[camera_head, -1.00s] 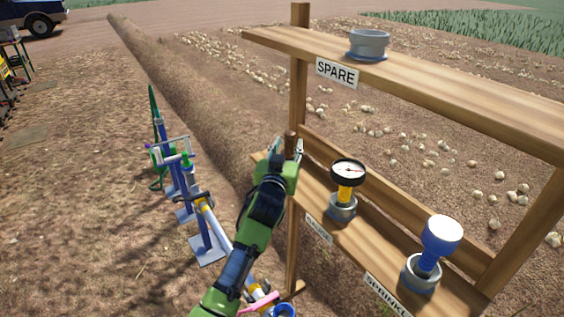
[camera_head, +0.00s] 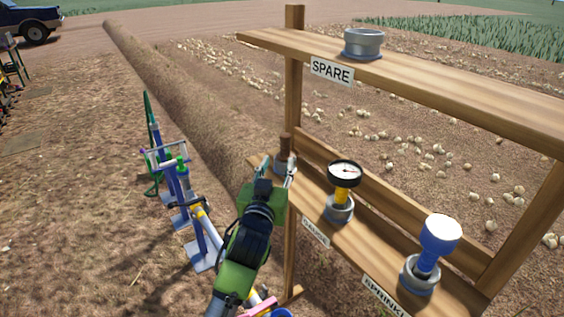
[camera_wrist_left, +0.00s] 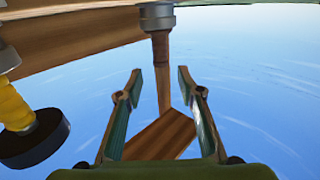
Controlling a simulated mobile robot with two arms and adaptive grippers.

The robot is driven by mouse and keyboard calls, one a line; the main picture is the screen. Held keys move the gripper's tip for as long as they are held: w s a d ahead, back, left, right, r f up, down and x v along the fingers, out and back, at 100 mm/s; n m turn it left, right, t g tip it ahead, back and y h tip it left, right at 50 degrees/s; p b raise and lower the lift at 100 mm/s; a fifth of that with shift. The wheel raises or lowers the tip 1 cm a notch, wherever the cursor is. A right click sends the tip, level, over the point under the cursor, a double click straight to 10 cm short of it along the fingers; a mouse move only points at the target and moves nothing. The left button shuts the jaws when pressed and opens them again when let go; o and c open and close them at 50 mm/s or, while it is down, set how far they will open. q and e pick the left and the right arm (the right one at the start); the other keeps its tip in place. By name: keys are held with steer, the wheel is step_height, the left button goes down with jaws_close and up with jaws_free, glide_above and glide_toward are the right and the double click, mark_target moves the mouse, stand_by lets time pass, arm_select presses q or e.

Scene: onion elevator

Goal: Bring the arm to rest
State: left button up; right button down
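My left gripper (camera_head: 276,178) is in front of the left end of the lower shelf (camera_head: 318,208). In the left wrist view its two fingers (camera_wrist_left: 160,95) are spread apart, with nothing held between them. Beyond them a grey cup (camera_wrist_left: 157,17) holds a brown wooden piece (camera_wrist_left: 160,50). In the head view this brown piece (camera_head: 285,142) stands upright in its cup, behind the fingertips and apart from them. My left arm reaches in from the bottom of the head view. My right gripper is not in view.
A gauge (camera_head: 345,173) and a blue sprinkler piece (camera_head: 440,236) stand in cups on the lower shelf. An empty grey cup (camera_head: 363,43) is on the upper shelf (camera_head: 420,72). Blue pipe stands (camera_head: 200,245) are left of the arm. Bare soil (camera_head: 80,220) lies further left.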

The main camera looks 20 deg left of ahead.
arm_select(q)
steer(key=s+a+f+m+g, duration=0.1)
steer(key=s+f+g, duration=0.6)
steer(key=s+f, duration=1.05)
steer(key=s+d+f+m+g+h, duration=0.1)
steer(key=s+f+g, duration=0.35)
steer(key=s, duration=0.65)
steer(key=s+d+f+m+g+h, duration=0.1)
steer(key=s+f+g, duration=0.2)
steer(key=s+f, duration=0.55)
steer(key=s+f+g, duration=0.1)
steer(key=s+f, duration=0.1)
steer(key=f, duration=1)
steer(key=s+f, duration=0.2)
steer(key=f, duration=1)
steer(key=s+a+f+g, duration=0.1)
steer(key=s+a+f, duration=0.2)
steer(key=s+f, duration=1.2)
steer(key=shift+s+a+f+m, duration=0.15)
steer(key=shift+s+f+m, duration=0.25)
steer(key=shift+s, duration=0.6)
